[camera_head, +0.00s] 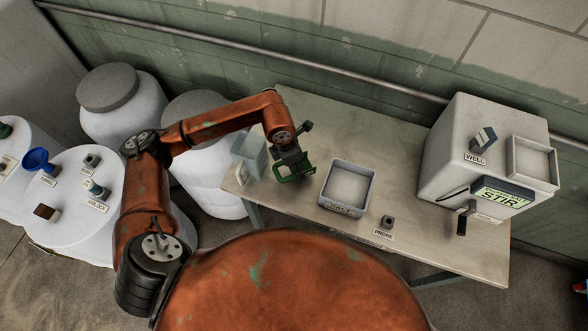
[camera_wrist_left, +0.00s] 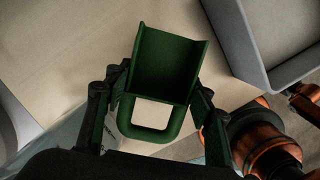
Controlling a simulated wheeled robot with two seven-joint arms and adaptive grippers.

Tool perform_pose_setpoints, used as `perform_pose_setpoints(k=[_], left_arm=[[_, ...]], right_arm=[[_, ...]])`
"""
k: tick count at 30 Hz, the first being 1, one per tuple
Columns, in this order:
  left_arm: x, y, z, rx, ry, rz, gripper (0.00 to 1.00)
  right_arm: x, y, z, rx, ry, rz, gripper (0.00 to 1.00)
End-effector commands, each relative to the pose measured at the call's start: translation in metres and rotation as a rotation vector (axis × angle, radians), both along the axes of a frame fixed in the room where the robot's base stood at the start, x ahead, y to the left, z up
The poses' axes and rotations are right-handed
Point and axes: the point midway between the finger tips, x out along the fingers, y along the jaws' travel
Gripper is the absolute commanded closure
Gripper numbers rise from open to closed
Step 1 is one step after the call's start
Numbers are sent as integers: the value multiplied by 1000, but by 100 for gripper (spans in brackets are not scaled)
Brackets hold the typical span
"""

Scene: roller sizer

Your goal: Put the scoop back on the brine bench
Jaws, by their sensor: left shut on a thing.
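The green scoop (camera_head: 297,173) is in my left gripper (camera_head: 289,160) over the left part of the pale bench (camera_head: 398,145), just left of the salt tray. In the left wrist view the scoop (camera_wrist_left: 168,62) shows its open tray and its looped handle, between the fingers of my left gripper (camera_wrist_left: 152,100), which is shut on it. The bench top (camera_wrist_left: 85,45) lies behind the scoop. I cannot tell whether the scoop touches the bench. My right gripper is not seen in the head view.
The grey tray labelled SALT (camera_head: 347,187) stands right of the scoop. A translucent container (camera_head: 248,152) stands left of it. A small PROBE block (camera_head: 387,222) is near the front edge. A large white machine (camera_head: 470,140) fills the right end. White drums (camera_head: 125,105) stand left.

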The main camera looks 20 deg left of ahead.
Motion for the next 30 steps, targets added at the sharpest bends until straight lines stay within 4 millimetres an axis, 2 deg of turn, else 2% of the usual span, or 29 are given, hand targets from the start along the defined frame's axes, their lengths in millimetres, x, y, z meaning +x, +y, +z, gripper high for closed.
perform_pose_setpoints(k=[2, 8, 18, 19, 26, 30], left_arm=[[2, 6, -8, 1, 2, 5, 100], [2, 5, -35, 0, 3, 3, 100], [2, 5, -40, 0, 1, 2, 100], [2, 5, -39, 1, 2, 2, 48], [2, 5, -39, 0, 1, 2, 33], [2, 5, -39, 0, 1, 2, 33]], right_arm=[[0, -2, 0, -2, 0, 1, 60], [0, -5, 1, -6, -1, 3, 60], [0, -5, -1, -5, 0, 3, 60], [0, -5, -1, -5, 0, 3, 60], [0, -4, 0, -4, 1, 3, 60], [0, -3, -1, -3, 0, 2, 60]])
